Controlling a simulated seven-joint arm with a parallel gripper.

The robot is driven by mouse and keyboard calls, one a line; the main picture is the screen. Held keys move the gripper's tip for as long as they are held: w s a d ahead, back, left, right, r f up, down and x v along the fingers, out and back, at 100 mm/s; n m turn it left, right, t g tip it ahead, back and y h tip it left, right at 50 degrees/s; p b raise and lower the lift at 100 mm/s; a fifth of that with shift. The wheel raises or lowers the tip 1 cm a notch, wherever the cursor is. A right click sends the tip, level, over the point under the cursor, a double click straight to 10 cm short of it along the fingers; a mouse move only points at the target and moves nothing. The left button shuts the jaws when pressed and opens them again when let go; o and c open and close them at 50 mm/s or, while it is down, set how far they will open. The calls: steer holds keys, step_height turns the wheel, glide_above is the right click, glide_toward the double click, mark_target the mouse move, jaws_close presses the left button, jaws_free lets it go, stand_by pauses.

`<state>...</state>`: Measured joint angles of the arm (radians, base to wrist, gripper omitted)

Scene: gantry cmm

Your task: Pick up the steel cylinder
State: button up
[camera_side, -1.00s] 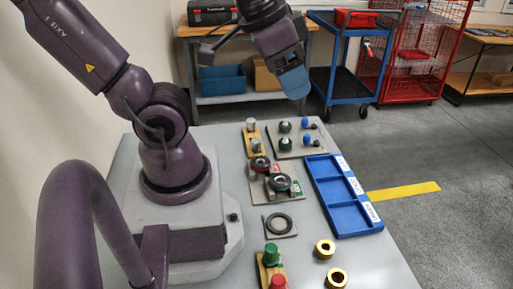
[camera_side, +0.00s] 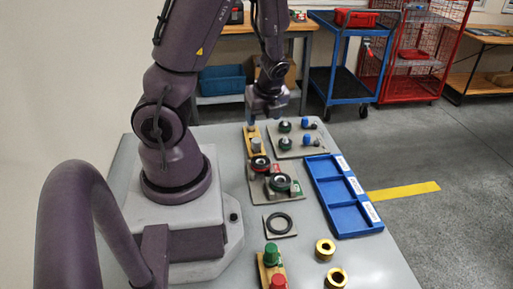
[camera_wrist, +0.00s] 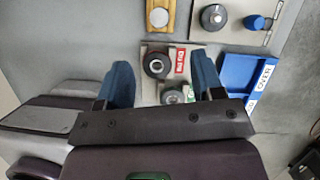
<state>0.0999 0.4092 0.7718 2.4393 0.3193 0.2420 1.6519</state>
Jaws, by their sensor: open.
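A steel cylinder (camera_side: 256,144) stands upright on a narrow wooden block (camera_side: 262,150) near the far left of the table. In the wrist view a steel cylinder (camera_wrist: 159,17) shows from above on the wooden block (camera_wrist: 181,13), near the top edge. The block's far end is partly hidden behind my gripper (camera_side: 259,116) in the side view. My gripper is above that end, pointing down. In the wrist view its blue fingers (camera_wrist: 161,68) are spread wide with nothing held between them. The cylinder lies beyond the fingertips, apart from them.
A plate with dark and blue knobs (camera_side: 299,152) is right of the block. Black ring-topped parts (camera_side: 279,183) sit nearer, and a blue three-part tray (camera_side: 320,198) is to their right. Green and red pegs (camera_side: 271,254) and brass rings (camera_side: 325,250) are at the front.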

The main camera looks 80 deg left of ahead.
mark_target(257, 140)
steer(key=shift+m, duration=0.4)
steer(key=x, duration=1.3)
steer(key=shift+d, duration=0.25)
steer(key=c, duration=1.1)
steer(key=shift+r, duration=0.1)
